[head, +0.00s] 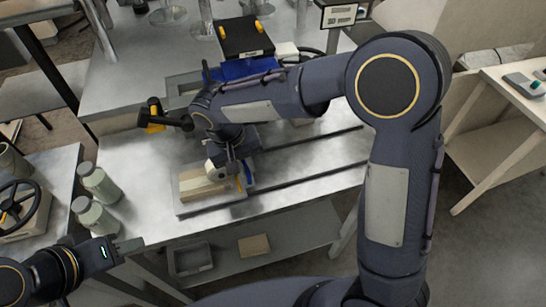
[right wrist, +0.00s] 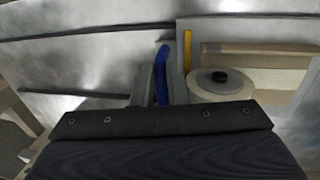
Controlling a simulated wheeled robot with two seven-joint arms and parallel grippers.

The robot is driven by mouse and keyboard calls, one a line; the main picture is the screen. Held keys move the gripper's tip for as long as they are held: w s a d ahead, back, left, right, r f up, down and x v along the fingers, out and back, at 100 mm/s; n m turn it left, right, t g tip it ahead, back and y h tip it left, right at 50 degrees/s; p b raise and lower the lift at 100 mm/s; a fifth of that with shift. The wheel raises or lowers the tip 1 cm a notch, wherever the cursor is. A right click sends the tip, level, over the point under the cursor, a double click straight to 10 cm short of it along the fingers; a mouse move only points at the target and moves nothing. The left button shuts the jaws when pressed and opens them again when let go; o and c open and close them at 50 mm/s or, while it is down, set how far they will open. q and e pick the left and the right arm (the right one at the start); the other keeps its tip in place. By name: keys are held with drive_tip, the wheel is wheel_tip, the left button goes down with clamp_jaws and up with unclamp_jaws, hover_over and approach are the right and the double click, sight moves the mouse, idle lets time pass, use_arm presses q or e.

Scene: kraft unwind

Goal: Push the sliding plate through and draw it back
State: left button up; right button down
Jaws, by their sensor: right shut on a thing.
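The sliding plate (head: 186,212) is a flat grey plate on the metal bench, with a tan block (head: 200,189) on it. In the right wrist view, the plate's tan block (right wrist: 260,62), a pale round disc with a black knob (right wrist: 220,82) and a yellow strip (right wrist: 187,50) show. My right gripper (right wrist: 161,90) has its fingers on both sides of an upright blue handle (right wrist: 163,72) beside the plate and is shut on it. In the head view, my right arm partly hides this spot. My left gripper (head: 130,245) is low at the left, away from the plate; its finger gap is unclear.
Dark slots (head: 310,141) run along the bench to the right of the plate; the bench there looks clear. A black-topped blue machine (head: 245,45) stands behind. A bin (head: 192,258) is on the lower shelf.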

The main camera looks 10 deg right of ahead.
drive_tip(key=shift+s+a, duration=0.2)
drive_tip(key=shift+a, duration=2.45)
drive_tip(key=c, duration=1.5)
unclamp_jaws()
drive_tip(key=shift+a, duration=0.2)
drive_tip(key=shift+o, duration=0.2)
drive_tip(key=shift+d, duration=0.15)
drive_tip(key=shift+r, duration=0.1)
wheel_tip(320, 180, up, 8)
drive_tip(key=a, duration=0.1)
drive_tip(key=shift+a+f, duration=0.25)
drive_tip(key=shift+a, duration=0.05)
